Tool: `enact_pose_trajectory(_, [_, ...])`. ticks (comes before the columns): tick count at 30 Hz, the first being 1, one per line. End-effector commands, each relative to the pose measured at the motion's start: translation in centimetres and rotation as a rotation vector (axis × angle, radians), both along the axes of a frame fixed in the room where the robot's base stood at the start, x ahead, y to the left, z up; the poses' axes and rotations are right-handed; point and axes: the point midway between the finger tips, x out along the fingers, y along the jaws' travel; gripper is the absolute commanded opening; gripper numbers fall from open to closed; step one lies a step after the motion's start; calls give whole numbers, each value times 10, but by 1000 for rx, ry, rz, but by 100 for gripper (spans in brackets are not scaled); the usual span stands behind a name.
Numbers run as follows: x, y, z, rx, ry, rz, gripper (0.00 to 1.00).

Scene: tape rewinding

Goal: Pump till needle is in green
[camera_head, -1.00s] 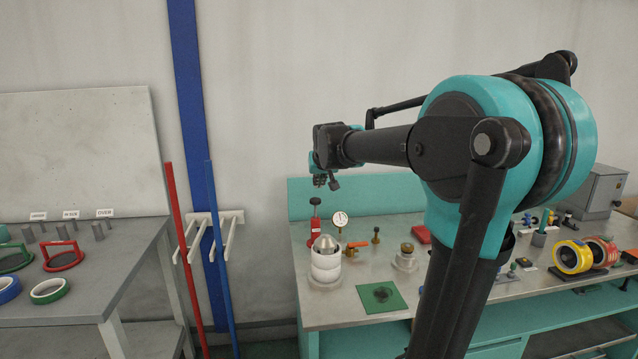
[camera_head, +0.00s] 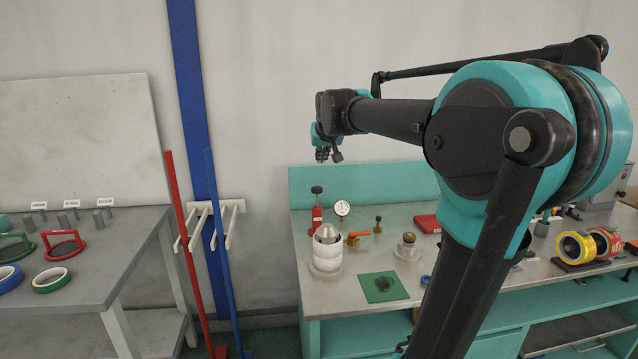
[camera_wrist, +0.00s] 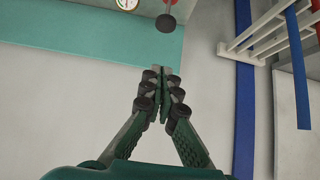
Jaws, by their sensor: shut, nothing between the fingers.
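The red pump (camera_head: 316,212) with a dark knob on top stands at the back left of the workbench. The round white gauge (camera_head: 342,208) is just to its right; its needle is too small to read in the head view. In the wrist view the gauge (camera_wrist: 127,3) is cut by the top edge and shows some green and red on its face. The dark pump knob (camera_wrist: 166,22) is beyond my fingertips in that view. My gripper (camera_head: 322,154) hangs above the pump, apart from the knob. In the wrist view its fingertips (camera_wrist: 163,68) are together and empty.
A white cylinder with a metal cone (camera_head: 327,250) stands in front of the pump. An orange-handled valve (camera_head: 357,239) and a green mat (camera_head: 382,287) are to the right. A teal back panel (camera_head: 400,180) rises behind. Red and blue poles lean left of the bench.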

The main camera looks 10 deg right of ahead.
Motion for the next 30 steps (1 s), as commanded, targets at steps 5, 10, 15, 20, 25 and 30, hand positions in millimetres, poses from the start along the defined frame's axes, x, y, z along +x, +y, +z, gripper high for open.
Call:
enact_pose_trajectory(5, [5, 0, -5, 0, 0, 0, 0])
enact_pose_trajectory(10, [22, 0, -22, 0, 0, 0, 0])
enact_pose_trajectory(15, [46, 0, -45, 0, 0, 0, 0])
enact_pose_trajectory(20, [67, 0, -67, 0, 0, 0, 0])
enact_pose_trajectory(25, [71, 0, -91, 0, 0, 0, 0])
enact_pose_trajectory(30, [71, 0, -106, 0, 0, 0, 0])
